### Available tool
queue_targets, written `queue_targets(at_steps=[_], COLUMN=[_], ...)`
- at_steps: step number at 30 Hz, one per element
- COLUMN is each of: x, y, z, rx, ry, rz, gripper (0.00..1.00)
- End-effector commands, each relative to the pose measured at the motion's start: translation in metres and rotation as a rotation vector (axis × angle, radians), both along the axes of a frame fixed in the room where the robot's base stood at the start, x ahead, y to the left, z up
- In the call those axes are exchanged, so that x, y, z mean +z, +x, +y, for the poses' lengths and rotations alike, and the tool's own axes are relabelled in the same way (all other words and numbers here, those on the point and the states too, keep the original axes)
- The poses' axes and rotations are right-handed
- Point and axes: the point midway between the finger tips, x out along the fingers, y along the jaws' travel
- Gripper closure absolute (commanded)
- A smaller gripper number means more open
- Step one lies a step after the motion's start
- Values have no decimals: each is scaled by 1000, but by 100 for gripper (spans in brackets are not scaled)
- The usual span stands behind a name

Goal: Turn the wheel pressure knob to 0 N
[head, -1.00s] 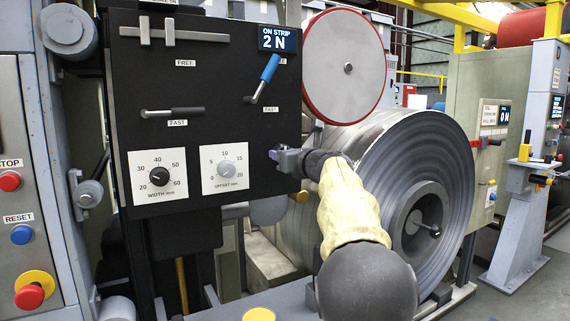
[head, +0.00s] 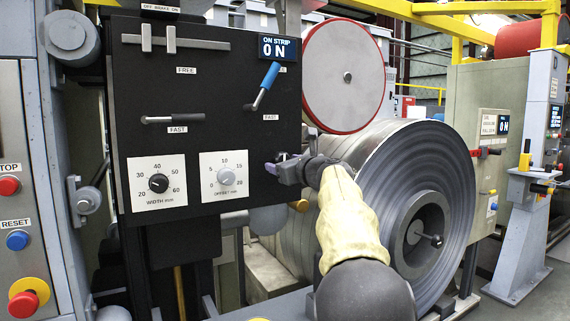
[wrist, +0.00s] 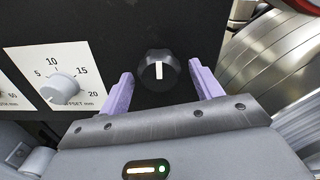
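The pressure knob (wrist: 158,69) is a round black knob with a white pointer line, on the black panel. In the wrist view its line stands nearly upright. My gripper (wrist: 160,70) is open, with one purple finger on each side of the knob and a gap visible on both sides. In the head view my gripper (head: 279,166) is at the panel's lower right edge and hides the knob. The "ON STRIP" display (head: 279,47) at the panel's upper right reads 0 N.
A width dial (head: 158,184) and an offset dial (head: 224,177) are left of my gripper. A blue-handled lever (head: 268,77) is above it. A red-rimmed wheel (head: 345,75) and a large steel coil (head: 385,165) stand close on the right.

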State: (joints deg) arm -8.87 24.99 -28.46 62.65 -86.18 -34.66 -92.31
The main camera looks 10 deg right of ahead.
Motion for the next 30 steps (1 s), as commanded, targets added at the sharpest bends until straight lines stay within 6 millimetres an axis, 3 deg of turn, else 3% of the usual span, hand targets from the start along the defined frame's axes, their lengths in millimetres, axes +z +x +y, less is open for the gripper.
queue_targets(at_steps=[14,30], x=[3,3], y=[-13,-97], z=[-4,-31], rx=[-1,-1], ry=[5,4], rz=[-5,-5], gripper=[35,35])
